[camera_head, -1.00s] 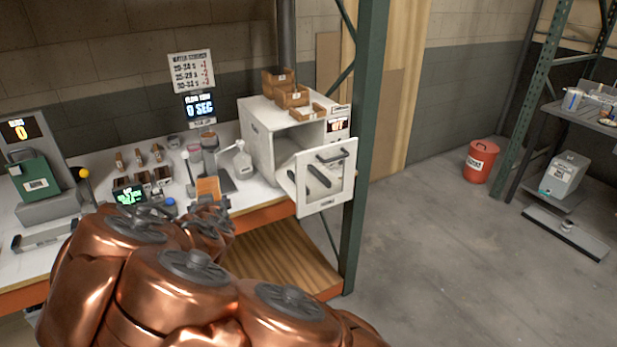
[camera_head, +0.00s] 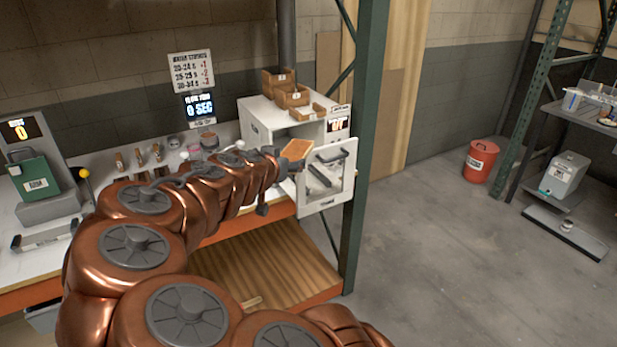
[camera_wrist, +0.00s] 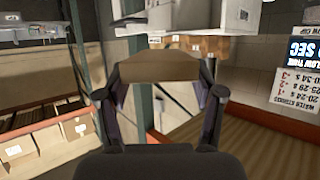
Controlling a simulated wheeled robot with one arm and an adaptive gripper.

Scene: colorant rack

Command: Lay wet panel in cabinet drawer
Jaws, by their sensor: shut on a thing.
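My gripper (camera_head: 284,162) is shut on the panel (camera_head: 296,149), a small orange-brown rectangle, in front of the white cabinet (camera_head: 262,118). In the wrist view the panel (camera_wrist: 160,66) spans between the two fingertips of my gripper (camera_wrist: 160,88). The cabinet's front drawer or door (camera_head: 328,182), white with a dark handle, is open and sticks out toward the right. The panel is close to its left edge; I cannot tell whether they touch. My arm hides part of the cabinet opening and the bench in front.
Small wooden boxes (camera_head: 292,96) sit on the cabinet top. A green rack post (camera_head: 362,150) stands just right of the open front. My arm covers much of the bench (camera_head: 30,262). A red bin (camera_head: 480,161) stands on open floor at right.

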